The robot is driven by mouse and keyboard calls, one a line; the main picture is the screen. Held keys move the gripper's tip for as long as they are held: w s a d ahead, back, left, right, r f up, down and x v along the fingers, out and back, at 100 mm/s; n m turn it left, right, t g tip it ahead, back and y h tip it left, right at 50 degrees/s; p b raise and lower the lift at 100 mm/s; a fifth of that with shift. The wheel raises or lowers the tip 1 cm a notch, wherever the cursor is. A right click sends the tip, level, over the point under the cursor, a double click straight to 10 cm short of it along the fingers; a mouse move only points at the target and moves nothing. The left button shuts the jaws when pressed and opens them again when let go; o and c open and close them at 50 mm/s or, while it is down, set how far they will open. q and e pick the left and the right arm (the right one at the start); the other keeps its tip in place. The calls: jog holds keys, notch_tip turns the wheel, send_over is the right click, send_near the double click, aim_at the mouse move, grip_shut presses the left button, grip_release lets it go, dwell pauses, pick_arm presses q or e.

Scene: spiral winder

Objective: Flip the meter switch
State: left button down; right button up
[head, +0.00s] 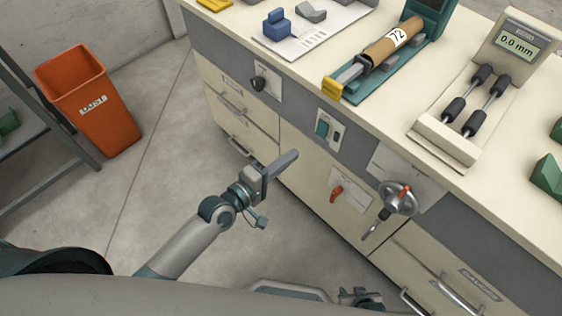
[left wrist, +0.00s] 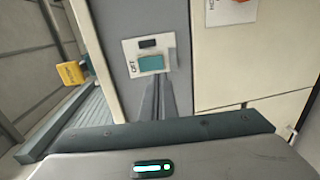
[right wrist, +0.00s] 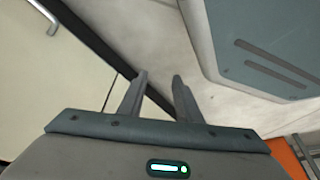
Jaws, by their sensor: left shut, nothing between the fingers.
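A teal rocker switch (head: 323,127) sits on a white plate on the grey front band of the bench. The left wrist view shows the same teal switch (left wrist: 151,63) with a dark slot beside it; the small lettering on the plate is hard to read. My left gripper (head: 292,156) is shut and empty, below and left of the switch, apart from the cabinet front. Its fingers (left wrist: 165,100) point toward the plate in the left wrist view. A meter (head: 517,43) reading 0.0 mm stands on the bench top. My right gripper (right wrist: 160,80) is open and empty.
A black knob (head: 259,84), a red lever (head: 337,193) and a metal crank (head: 400,199) also stick out of the bench front. Drawer handles protrude lower down. An orange bin (head: 90,98) stands at the left. The floor between is clear.

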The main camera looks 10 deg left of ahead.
aim_at(319, 135)
pick_arm(q)
jog(key=x, duration=0.8)
jog(key=shift+w, duration=0.15)
jog(key=shift+w+d+p, duration=0.25)
jog(key=shift+p, duration=0.05)
jog(key=shift+w+d+f, duration=0.1)
jog(key=shift+w+d, duration=0.05)
jog(key=shift+w, duration=0.05)
pick_arm(e)
jog(key=shift+w+a+r+t, duration=0.3)
jog(key=shift+w+a, duration=0.25)
jog(key=shift+w, duration=0.2)
jog(key=shift+d, duration=0.1)
